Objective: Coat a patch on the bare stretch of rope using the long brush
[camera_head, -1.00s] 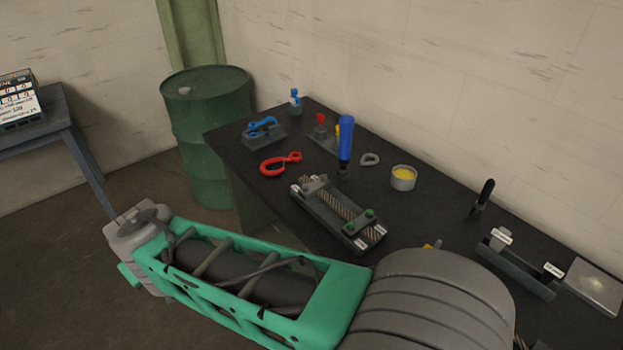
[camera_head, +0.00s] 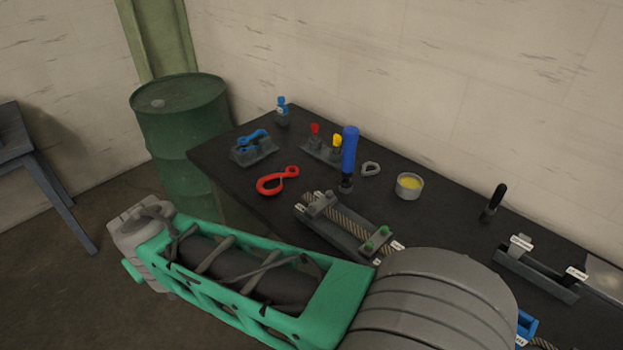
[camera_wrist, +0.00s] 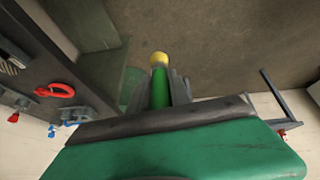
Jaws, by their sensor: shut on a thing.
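The rope (camera_head: 347,222) lies along a dark fixture (camera_head: 330,235) on the bench, held at both ends by clamps, with a bare twisted stretch showing between them. My gripper (camera_wrist: 160,85) shows in the wrist view, its grey fingers shut around a green rod with a yellow end (camera_wrist: 159,59). This rod is probably the long brush; I cannot make out bristles. It is held out over the floor, apart from the bench and rope. A tub (camera_head: 409,186) of yellow paste stands open behind the rope fixture.
A red hook (camera_head: 277,181), a blue-handled tool (camera_head: 350,155), a grey ring (camera_head: 370,169) and a blue shackle (camera_head: 253,145) surround the fixture. A black-handled tool (camera_head: 494,202) and labelled rack (camera_head: 535,272) are at right. A green barrel (camera_head: 180,120) stands beyond the bench's left end.

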